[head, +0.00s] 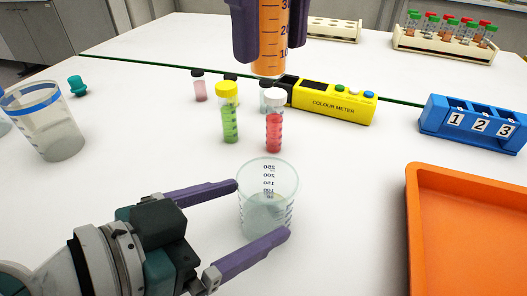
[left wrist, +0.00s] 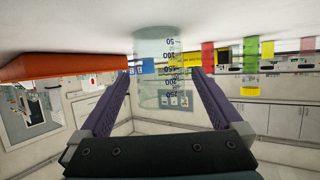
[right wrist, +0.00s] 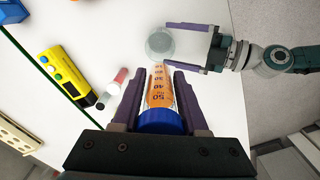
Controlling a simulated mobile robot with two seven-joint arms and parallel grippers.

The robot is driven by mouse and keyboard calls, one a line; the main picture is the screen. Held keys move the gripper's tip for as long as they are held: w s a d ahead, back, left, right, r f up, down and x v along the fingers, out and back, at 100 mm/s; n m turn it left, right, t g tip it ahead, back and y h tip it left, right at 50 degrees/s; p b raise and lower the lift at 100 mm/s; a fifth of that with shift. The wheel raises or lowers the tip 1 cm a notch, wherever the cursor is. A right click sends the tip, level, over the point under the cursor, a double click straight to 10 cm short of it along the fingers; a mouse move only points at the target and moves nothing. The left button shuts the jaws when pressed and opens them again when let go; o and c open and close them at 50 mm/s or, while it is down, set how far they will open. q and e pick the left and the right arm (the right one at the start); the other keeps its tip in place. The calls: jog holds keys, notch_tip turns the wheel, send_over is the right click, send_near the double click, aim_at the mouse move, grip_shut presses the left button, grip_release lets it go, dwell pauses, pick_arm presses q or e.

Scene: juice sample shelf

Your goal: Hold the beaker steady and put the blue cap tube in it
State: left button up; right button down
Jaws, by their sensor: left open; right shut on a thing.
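The clear beaker (head: 267,200) stands upright on the white table. My left gripper (head: 262,212) is open, with one finger on each side of the beaker; I cannot tell whether they touch it. The beaker also shows between the fingers in the left wrist view (left wrist: 158,80). My right gripper (head: 268,48) is shut on the blue cap tube (head: 270,30), which has orange contents and hangs roughly upright above the table, behind the beaker in the head view. Its blue cap (right wrist: 160,122) shows in the right wrist view and is out of the head view.
A yellow-capped green tube (head: 230,115), a red tube (head: 274,130) and small vials stand behind the beaker. The yellow colour meter (head: 330,103) lies beyond. An orange tray (head: 470,240) is at right, a larger blue-rimmed beaker (head: 45,125) at left.

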aim_at(246, 213)
pick_arm(q)
jog(key=shift+x, duration=1.9)
jog(key=shift+c, duration=0.2)
jog(key=c, duration=1.3)
pick_arm(e)
notch_tip(246, 213, down, 13)
jog(key=shift+c, duration=1.8)
grip_release()
jog(key=shift+r, duration=0.1)
notch_tip(246, 213, up, 12)
